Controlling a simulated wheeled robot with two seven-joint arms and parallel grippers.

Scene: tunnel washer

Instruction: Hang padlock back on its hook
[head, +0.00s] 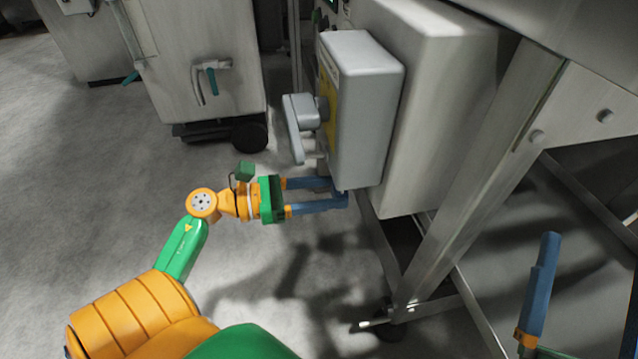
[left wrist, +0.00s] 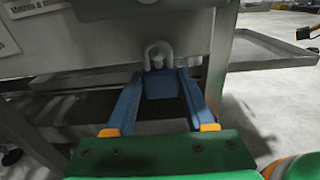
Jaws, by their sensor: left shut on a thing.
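In the left wrist view the padlock has a blue body (left wrist: 160,86) and a grey U-shaped shackle (left wrist: 149,51). It is upright, shackle up, at the lower edge of a grey panel. A small grey peg, likely the hook (left wrist: 158,63), shows inside the shackle's loop; I cannot tell whether the shackle rests on it. My left gripper (left wrist: 162,84) is shut on the padlock body, one blue finger on each side. In the head view my left gripper (head: 341,193) reaches under the grey switch box; the padlock is hard to make out there. My right gripper (head: 543,270) shows partly at lower right.
The grey switch box (head: 368,105) with its lever handle (head: 297,130) is just above my left gripper. A larger grey cabinet (head: 425,110) and a slanted frame leg (head: 470,190) stand to the right. A wheeled grey cart (head: 200,70) stands behind. The floor at left is clear.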

